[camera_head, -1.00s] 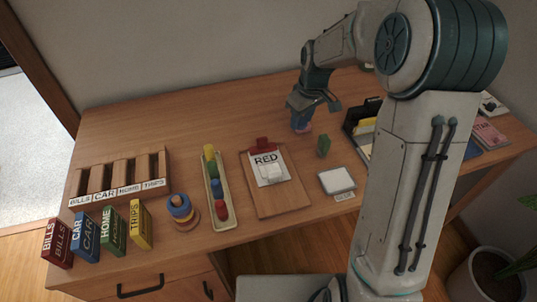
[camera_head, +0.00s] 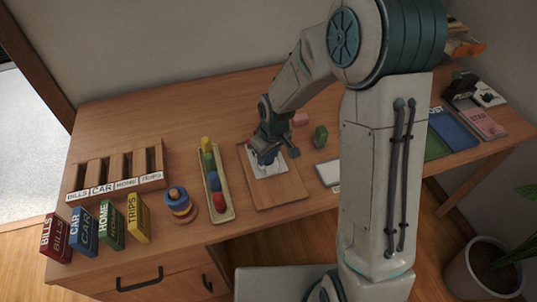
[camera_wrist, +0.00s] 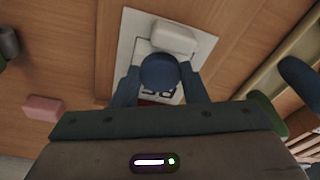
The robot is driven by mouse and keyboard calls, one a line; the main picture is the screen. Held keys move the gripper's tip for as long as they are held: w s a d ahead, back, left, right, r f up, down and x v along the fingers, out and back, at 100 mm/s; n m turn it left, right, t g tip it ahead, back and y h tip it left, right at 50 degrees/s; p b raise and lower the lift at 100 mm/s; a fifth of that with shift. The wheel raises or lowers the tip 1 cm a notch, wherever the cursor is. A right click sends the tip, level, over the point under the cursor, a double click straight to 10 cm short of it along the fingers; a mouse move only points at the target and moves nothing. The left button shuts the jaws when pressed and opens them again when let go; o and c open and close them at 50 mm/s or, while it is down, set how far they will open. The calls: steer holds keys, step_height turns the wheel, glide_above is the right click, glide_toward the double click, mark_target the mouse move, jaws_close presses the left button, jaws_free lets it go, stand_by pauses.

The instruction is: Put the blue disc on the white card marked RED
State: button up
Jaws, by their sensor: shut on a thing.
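The blue disc (camera_wrist: 158,71) is between the two fingers of my gripper (camera_wrist: 159,88), which is shut on it. In the wrist view the disc is over the white card (camera_wrist: 127,48), and part of the card's dark lettering shows beside it. I cannot tell whether the disc touches the card. In the head view my gripper (camera_head: 266,157) is over the card (camera_head: 273,171), which lies on a wooden board (camera_head: 284,192). The gripper hides much of the card and its red clip there. A white block (camera_wrist: 172,37) sits on the card beside the disc.
A long tray (camera_head: 229,207) with several coloured pieces stands left of the board. A stacked ring toy (camera_head: 180,204) is further left. The back left table surface is clear.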

steer(key=shift+f, duration=0.25)
steer(key=o, duration=0.9)
steer(key=shift+o, duration=0.2)
step_height(320, 180, up, 12)
steer(key=s+d, duration=0.1)
steer(key=s, duration=0.1)
steer(key=s+d+r+m, duration=0.4)
steer(key=s+d, duration=0.2)
steer(key=s, duration=0.2)
steer(key=s+d+r+m+t+h, duration=0.1)
steer(key=s+d+r+m, duration=0.2)
steer(key=s+d, duration=0.3)
steer(key=shift+s+d+r+m+p, duration=0.3)
steer(key=shift+s+m+p, duration=0.2)
steer(key=shift+s, duration=0.7)
